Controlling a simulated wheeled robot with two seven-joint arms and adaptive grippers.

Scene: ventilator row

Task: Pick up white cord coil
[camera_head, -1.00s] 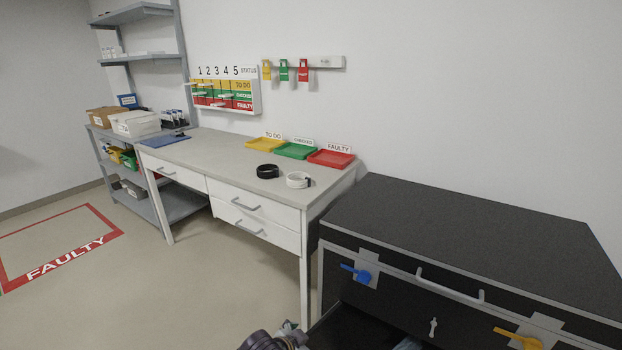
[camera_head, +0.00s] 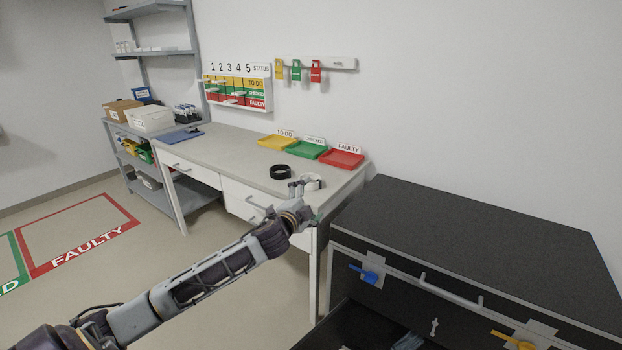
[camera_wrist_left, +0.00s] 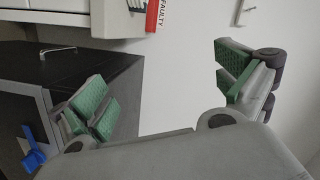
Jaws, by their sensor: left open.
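The white cord coil (camera_head: 313,182) lies on the front right part of the grey-topped desk (camera_head: 232,155), partly hidden behind my left gripper. My left gripper (camera_head: 300,190) is at the desk's front edge, just in front of the coil in the picture. I cannot tell whether it touches the coil. In the left wrist view my left gripper (camera_wrist_left: 166,85) is open, with green-padded fingers wide apart and nothing between them. The coil does not show there. My right gripper is not in view.
A black coil (camera_head: 280,171) lies left of the white one. Behind are yellow (camera_head: 277,143), green (camera_head: 307,152) and red (camera_head: 341,160) trays. A black cabinet (camera_head: 470,240) with an open drawer stands right of the desk. The desk's middle is clear.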

